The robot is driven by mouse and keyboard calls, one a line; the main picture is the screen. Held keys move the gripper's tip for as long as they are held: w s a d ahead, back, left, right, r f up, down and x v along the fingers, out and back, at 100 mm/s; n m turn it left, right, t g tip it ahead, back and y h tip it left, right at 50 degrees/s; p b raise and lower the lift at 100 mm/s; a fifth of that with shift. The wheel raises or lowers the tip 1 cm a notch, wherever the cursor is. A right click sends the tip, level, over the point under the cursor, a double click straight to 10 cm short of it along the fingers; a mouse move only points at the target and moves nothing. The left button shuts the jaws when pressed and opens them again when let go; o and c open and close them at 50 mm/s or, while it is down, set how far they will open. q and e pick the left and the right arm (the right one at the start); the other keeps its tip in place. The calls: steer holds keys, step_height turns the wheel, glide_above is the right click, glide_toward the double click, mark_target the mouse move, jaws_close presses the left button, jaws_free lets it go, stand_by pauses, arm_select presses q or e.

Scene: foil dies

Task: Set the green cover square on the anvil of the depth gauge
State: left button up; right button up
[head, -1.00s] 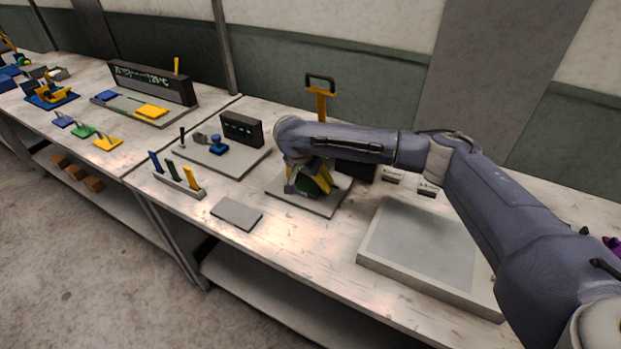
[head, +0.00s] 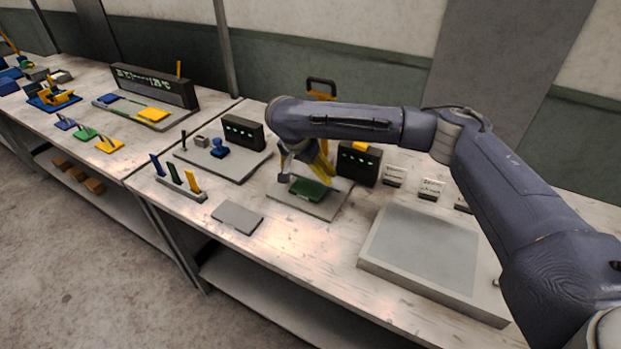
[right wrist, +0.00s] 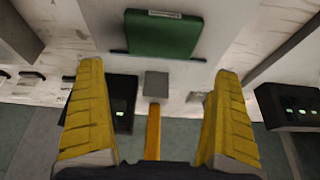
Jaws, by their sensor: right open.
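The green cover (head: 309,189) lies on the grey base plate (head: 318,211) of the depth gauge. It looks roughly flat, and a thin dark bar shows at its edge in the right wrist view, where the cover (right wrist: 163,35) is beyond my fingertips. The anvil under it is hidden, so I cannot tell how squarely it sits. My right gripper (head: 306,174) is open and empty just above the cover; its yellow fingers (right wrist: 157,75) stand wide apart. The gauge's orange post with a black handle (head: 321,87) rises behind my arm. My left gripper is not in view.
A black display box (head: 357,164) stands right of the gauge, close to my arm. A shallow grey tray (head: 372,261) lies front right. A flat grey plate (head: 237,216) and a rack of coloured tabs (head: 181,189) are front left. Bare bench lies between plate and tray.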

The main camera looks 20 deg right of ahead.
mark_target(304, 193)
steer(key=shift+v, duration=2.95)
